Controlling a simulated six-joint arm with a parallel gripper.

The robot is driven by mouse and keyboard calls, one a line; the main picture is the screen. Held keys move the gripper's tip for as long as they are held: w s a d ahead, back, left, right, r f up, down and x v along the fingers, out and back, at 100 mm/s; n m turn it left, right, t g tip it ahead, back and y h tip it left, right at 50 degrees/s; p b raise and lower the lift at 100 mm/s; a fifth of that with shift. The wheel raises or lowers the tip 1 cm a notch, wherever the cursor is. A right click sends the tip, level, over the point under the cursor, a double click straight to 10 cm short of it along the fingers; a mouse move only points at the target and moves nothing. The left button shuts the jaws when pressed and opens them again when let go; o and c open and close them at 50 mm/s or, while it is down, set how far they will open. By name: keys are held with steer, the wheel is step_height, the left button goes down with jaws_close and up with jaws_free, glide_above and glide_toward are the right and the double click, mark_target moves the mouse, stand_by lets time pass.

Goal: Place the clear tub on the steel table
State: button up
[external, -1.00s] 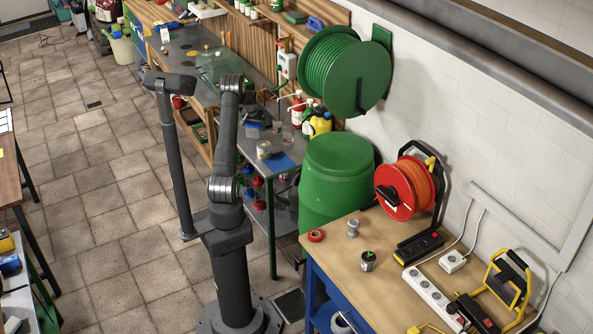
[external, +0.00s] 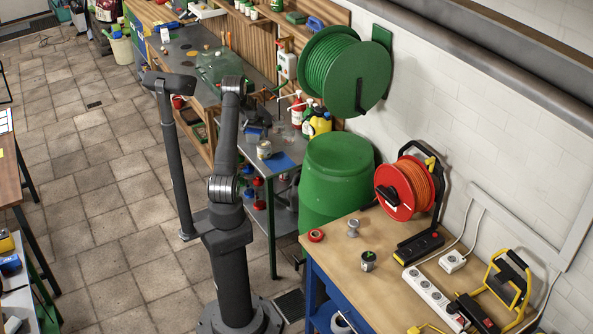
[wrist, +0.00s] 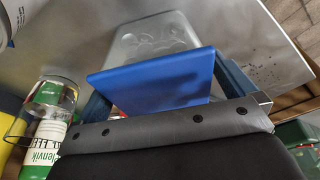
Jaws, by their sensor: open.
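The clear tub (wrist: 150,35) is a translucent container on the grey metal surface in the wrist view. A flat blue panel (wrist: 160,80), possibly its lid, is tilted in front of it; I cannot tell whether they are joined. My gripper (wrist: 165,98) is open, with its dark blue fingers on either side of the blue panel. I cannot tell whether they touch it. In the external view my gripper (external: 257,127) is low over the steel table (external: 292,148), hiding most of the tub.
A clear glass jar (wrist: 65,92) and a green-and-white bottle (wrist: 45,145) stand close to the left finger. A tin (external: 264,150) and blue mat (external: 281,160) lie nearer the table's front. Spray bottles (external: 297,108) and a yellow jug (external: 319,124) stand at the right.

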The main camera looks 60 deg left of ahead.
steer(key=v, duration=1.2)
steer(key=shift+r, duration=0.15)
steer(key=x, duration=1.2)
steer(key=shift+f, duration=0.2)
step_height(320, 180, up, 3)
steer(key=shift+f, duration=0.2)
steer(key=shift+r, duration=0.7)
steer(key=shift+f, duration=0.1)
